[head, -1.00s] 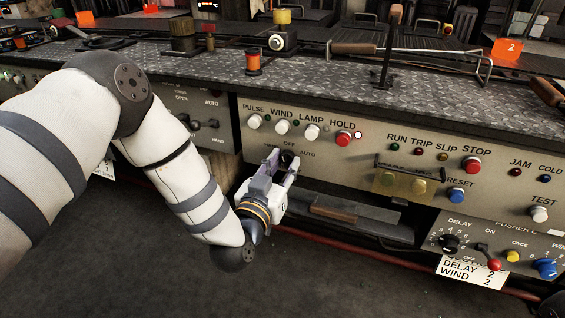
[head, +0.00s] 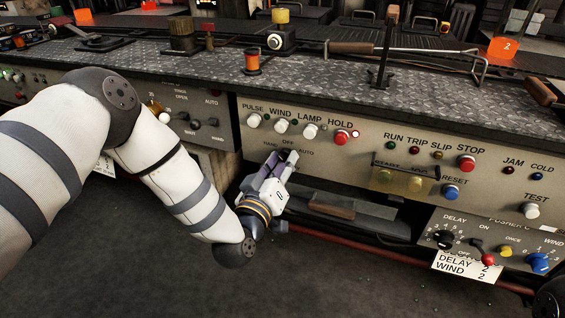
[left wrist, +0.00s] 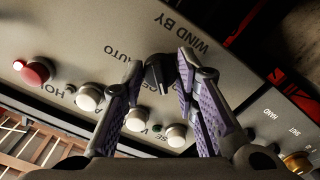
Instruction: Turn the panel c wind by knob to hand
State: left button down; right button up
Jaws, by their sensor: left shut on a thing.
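The wind by knob (left wrist: 158,76) is black and sits on the grey panel, under the labels HAND, OFF and AUTO in the head view. The upside-down words WIND BY show beside it in the left wrist view. My left gripper (head: 282,157) is at this knob, with its purple-padded fingers on either side of it. It also shows in the left wrist view (left wrist: 160,74), shut on the knob. In the head view the fingers hide most of the knob, and I cannot tell which label it points at. My right gripper is not in view.
White buttons (head: 281,126) and the red HOLD button (head: 342,138) are above the knob. A yellowish cover (head: 402,181) is to its right. A ledge with a wooden-handled tool (head: 332,209) lies below right. The floor in front is clear.

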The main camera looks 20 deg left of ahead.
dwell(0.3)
pick_arm(q)
jog(key=c, duration=1.2)
grip_release()
jog(key=shift+c, duration=0.2)
jog(key=s, duration=1.2)
jog(key=shift+a, duration=0.2)
jog(key=s+d+f+m+g+h+p, duration=0.1)
jog(key=s+f+m+g+p, duration=0.15)
jog(key=s+f+g, duration=0.6)
jog(key=s+f+m+g+h+p, duration=0.1)
jog(key=s+f+m+g+p, duration=0.25)
jog(key=s, duration=0.75)
jog(key=s+a+g+y+p, duration=0.1)
jog(key=s+a+g, duration=0.2)
jog(key=s, duration=0.7)
jog(key=s+a+g+y+p, duration=0.1)
jog(key=s+a+g, duration=0.2)
jog(key=s, duration=0.8)
jog(key=g, duration=0.2)
jog(key=shift+g+y, duration=0.3)
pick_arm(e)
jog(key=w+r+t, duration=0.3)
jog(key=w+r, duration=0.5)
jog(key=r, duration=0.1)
